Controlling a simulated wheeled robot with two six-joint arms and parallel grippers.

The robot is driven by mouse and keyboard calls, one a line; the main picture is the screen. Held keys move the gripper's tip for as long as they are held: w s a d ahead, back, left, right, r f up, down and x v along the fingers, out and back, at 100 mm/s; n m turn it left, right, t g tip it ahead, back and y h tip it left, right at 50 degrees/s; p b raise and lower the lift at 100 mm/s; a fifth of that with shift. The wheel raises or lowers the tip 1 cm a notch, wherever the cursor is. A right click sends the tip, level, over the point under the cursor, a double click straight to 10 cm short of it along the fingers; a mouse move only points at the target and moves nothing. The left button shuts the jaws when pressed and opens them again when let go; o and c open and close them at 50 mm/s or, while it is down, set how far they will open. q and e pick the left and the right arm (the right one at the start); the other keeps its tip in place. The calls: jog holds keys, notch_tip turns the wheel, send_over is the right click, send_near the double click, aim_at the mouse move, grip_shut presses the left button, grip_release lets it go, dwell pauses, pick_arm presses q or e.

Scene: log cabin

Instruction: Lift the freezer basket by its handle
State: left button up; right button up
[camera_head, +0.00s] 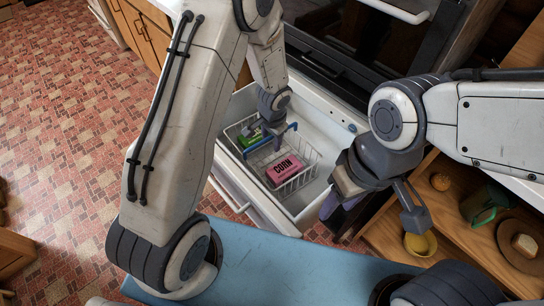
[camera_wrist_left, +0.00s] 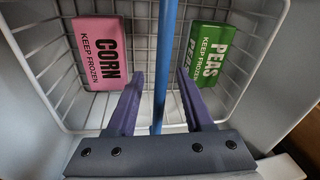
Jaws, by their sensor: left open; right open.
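A white wire freezer basket (camera_head: 310,172) sits in the pulled-out white drawer (camera_head: 325,112). Its blue handle (camera_head: 292,127) stands up across the middle; in the left wrist view the handle (camera_wrist_left: 166,45) runs between my finger pads. My left gripper (camera_head: 274,138) is open around the handle from above, its tips (camera_wrist_left: 159,88) apart from it on both sides. A pink CORN pack (camera_head: 284,169) and a green PEAS pack (camera_head: 249,138) lie in the basket, on opposite sides of the handle. My right gripper (camera_head: 341,212) is open and empty, right of the drawer.
A wooden shelf (camera_head: 455,240) at the right holds a green mug (camera_head: 485,205), a yellow bowl (camera_head: 420,244) and a plate with bread (camera_head: 524,245). A dark appliance stands behind the drawer. The tiled floor (camera_head: 60,120) at the left is clear.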

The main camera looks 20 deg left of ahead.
pick_arm(q)
jog(key=shift+w+f, duration=0.1)
jog(key=shift+f, duration=0.4)
grip_shut()
jog(key=shift+r, duration=0.1)
dwell(1.0)
